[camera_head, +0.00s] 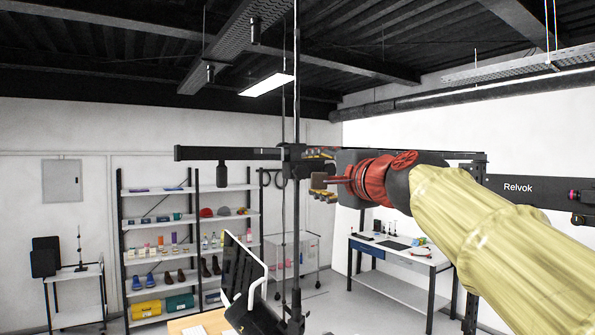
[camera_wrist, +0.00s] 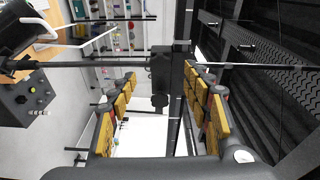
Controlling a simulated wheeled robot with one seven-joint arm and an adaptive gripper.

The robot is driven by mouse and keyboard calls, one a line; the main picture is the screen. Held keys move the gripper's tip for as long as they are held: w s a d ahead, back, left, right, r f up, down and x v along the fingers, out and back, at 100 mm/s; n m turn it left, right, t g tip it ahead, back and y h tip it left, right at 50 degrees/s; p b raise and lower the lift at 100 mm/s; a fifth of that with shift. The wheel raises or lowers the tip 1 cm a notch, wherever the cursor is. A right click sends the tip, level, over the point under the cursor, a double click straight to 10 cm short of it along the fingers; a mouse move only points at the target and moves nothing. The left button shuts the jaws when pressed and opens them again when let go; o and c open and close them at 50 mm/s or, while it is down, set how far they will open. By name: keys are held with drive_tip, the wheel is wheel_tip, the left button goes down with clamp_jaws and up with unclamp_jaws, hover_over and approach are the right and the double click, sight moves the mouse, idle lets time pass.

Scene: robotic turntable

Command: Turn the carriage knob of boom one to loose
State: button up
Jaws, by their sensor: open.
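A dark horizontal boom (camera_head: 228,153) crosses a thin vertical post (camera_head: 297,85) in the head view. A dark carriage block (camera_head: 293,160) sits where they meet. In the wrist view the carriage (camera_wrist: 162,66) appears beyond and between my fingertips, with a small dark knob-like part (camera_wrist: 160,101) sticking out of it. I cannot read its loose or tight setting. My gripper (camera_head: 317,180) is just right of the post in the head view. Its yellow-padded fingers are open and empty, spread either side of the carriage in the wrist view (camera_wrist: 160,77); contact is not clear.
A black panel marked Relvok (camera_head: 518,187) is at the right. A monitor (camera_head: 246,268) stands low beside the post. A control box (camera_wrist: 28,98) with buttons shows at the left of the wrist view. Shelves (camera_head: 187,222) and a white workbench (camera_head: 397,258) stand farther back.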

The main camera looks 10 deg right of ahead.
sight(302, 173)
drive_tip(key=shift+m, duration=0.4)
drive_tip(key=w+p, duration=0.1)
drive_tip(key=w, duration=0.3)
drive_tip(key=w+p, duration=0.1)
drive_tip(key=w, duration=0.1)
drive_tip(key=shift+a+r+p, duration=0.1)
drive_tip(key=shift+a+p, duration=0.2)
drive_tip(key=shift+p, duration=0.05)
drive_tip(key=shift+w+a, duration=0.1)
drive_tip(key=shift+w, duration=0.55)
drive_tip(key=shift+s, duration=0.1)
drive_tip(key=shift+s, duration=0.15)
drive_tip(key=shift+c, duration=0.8)
drive_tip(key=shift+f, duration=0.2)
drive_tip(key=c, duration=1)
